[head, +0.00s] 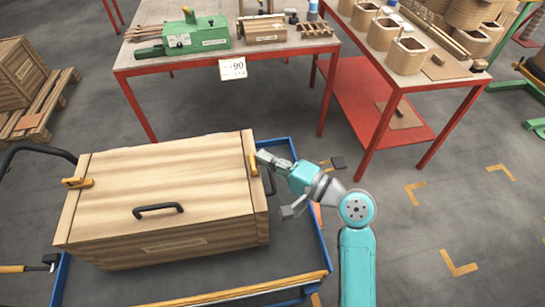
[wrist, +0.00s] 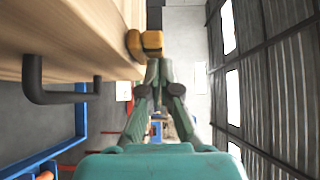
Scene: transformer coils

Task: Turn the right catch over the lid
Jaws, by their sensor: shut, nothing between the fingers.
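The wooden crate (head: 160,242) has a closed flat lid (head: 160,175). The right catch (head: 253,165) is a small yellow-orange bar on the lid's right edge, lying roughly along that edge. It also shows as a two-part yellow block in the wrist view (wrist: 151,41).
A black handle (head: 158,209) is on the lid and another (wrist: 62,92) on the crate's right side, near my gripper. The crate stands in a blue-framed cart (head: 322,237). Red-legged tables with coils and a green machine (head: 196,37) stand behind. Floor at right is open.

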